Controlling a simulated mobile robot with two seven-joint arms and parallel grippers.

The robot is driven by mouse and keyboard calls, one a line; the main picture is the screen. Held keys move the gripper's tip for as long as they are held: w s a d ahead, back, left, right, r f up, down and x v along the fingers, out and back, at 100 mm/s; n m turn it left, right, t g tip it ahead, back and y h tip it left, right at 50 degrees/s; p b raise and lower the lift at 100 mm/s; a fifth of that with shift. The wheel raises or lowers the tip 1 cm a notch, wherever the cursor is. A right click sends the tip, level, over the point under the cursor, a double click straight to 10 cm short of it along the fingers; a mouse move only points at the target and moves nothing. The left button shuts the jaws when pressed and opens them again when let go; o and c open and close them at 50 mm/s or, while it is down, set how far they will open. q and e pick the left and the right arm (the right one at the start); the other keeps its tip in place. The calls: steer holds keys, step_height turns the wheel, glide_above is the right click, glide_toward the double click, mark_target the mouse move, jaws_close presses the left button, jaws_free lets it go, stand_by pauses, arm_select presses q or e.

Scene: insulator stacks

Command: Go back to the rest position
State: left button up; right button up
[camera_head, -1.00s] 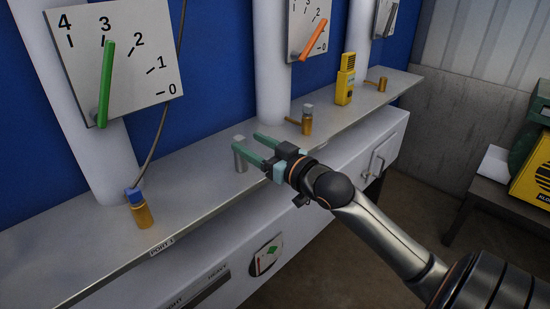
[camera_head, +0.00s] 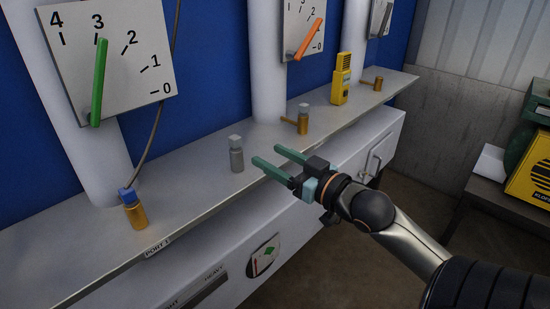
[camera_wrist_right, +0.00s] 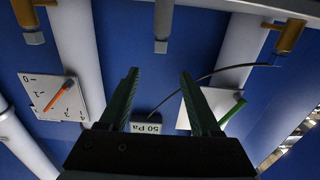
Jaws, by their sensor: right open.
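My right gripper (camera_head: 272,159) is open and empty, its two green fingers apart over the front edge of the shelf. It also shows in the right wrist view (camera_wrist_right: 158,85), with nothing between the fingers. A small grey cylinder with a light cap (camera_head: 237,155) stands upright on the shelf, just left of the fingertips and apart from them. It also shows in the wrist view (camera_wrist_right: 162,25). My left gripper is in neither view.
The metal shelf (camera_head: 195,170) carries a brass fitting with a blue cap (camera_head: 135,210), another with a grey cap (camera_head: 303,120) and a yellow device (camera_head: 341,80). Dial boards with a green pointer (camera_head: 98,85) and an orange pointer (camera_head: 309,40) hang behind. Floor space lies right of the cabinet.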

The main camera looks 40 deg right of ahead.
stand_by(0.3)
steer(key=s+a+f+g+p, duration=0.1)
steer(key=s+a+f+g, duration=0.1)
steer(key=f, duration=0.9)
steer(key=s+a+f+g+p, duration=0.2)
steer(key=f+g, duration=0.1)
steer(key=f, duration=0.7)
steer(key=s+a+f+g, duration=0.2)
steer(key=s+a+f, duration=0.3)
steer(key=a+f, duration=0.2)
steer(key=s+a+f+n+g+y+p, duration=0.1)
steer(key=s+a+f, duration=0.4)
steer(key=a+f, duration=0.2)
steer(key=shift+s+a+f+g, duration=0.3)
steer(key=shift+s+f+g, duration=0.1)
steer(key=shift+f, duration=0.15)
steer(key=shift+d, duration=0.1)
